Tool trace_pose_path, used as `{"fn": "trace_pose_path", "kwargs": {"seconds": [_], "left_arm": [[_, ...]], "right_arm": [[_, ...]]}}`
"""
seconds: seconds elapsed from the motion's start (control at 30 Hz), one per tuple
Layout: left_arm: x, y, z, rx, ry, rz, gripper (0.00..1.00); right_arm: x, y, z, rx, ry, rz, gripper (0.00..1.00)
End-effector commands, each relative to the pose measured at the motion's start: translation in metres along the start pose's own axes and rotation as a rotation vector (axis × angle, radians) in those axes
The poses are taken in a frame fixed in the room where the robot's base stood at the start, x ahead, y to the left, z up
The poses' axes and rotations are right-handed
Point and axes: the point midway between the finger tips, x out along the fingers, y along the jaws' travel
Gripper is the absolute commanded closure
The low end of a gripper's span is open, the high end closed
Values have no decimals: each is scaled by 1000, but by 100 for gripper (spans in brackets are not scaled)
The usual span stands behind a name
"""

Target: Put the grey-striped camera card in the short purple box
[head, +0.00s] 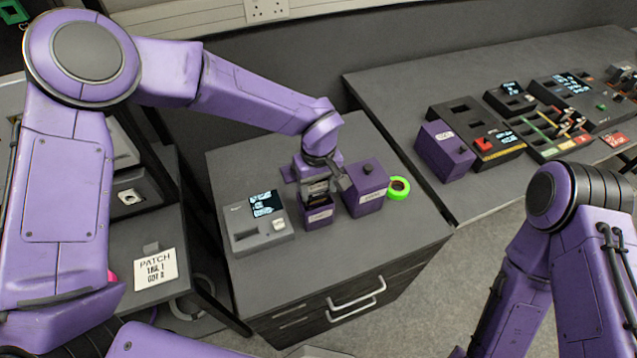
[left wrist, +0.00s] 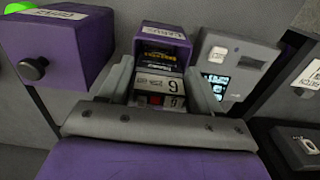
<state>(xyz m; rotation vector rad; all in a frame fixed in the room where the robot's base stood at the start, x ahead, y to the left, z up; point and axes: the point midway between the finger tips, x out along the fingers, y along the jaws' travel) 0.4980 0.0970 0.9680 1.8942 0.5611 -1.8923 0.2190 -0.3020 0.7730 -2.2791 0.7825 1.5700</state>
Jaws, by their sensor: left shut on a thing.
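My left gripper (head: 319,186) points down over the short purple box (head: 318,216) on the dark cabinet top. In the left wrist view its fingers (left wrist: 162,92) are shut on a card (left wrist: 150,83) with a white label, a "6" and a small red patch. Grey stripes cannot be made out on it. The open purple box (left wrist: 165,29) lies just beyond the card, with black, yellow-printed surface showing at its mouth. I cannot tell how far the card is inside the box. My right arm shows at the right, its gripper out of frame.
A taller purple box with a black knob (head: 366,189) stands close to the right, beside a green tape roll (head: 398,188). A grey device with a screen (head: 258,224) stands left. The cabinet's front is clear. Another desk holds a purple box (head: 444,150) and several devices.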

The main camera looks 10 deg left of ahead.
Motion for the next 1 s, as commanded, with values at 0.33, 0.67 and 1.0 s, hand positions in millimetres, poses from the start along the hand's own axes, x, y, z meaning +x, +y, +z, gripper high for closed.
{"fn": "trace_pose_path", "kwargs": {"seconds": [0.33, 0.67, 1.0], "left_arm": [[10, -2, 4, 0, 0, 1, 68], [16, -3, 6, 1, 0, 2, 68], [16, -3, 6, 1, 0, 1, 68]], "right_arm": [[4, 0, 2, 0, 0, 0, 57], [6, -1, 3, 0, 0, 0, 57], [6, -1, 3, 0, 0, 0, 57]]}}
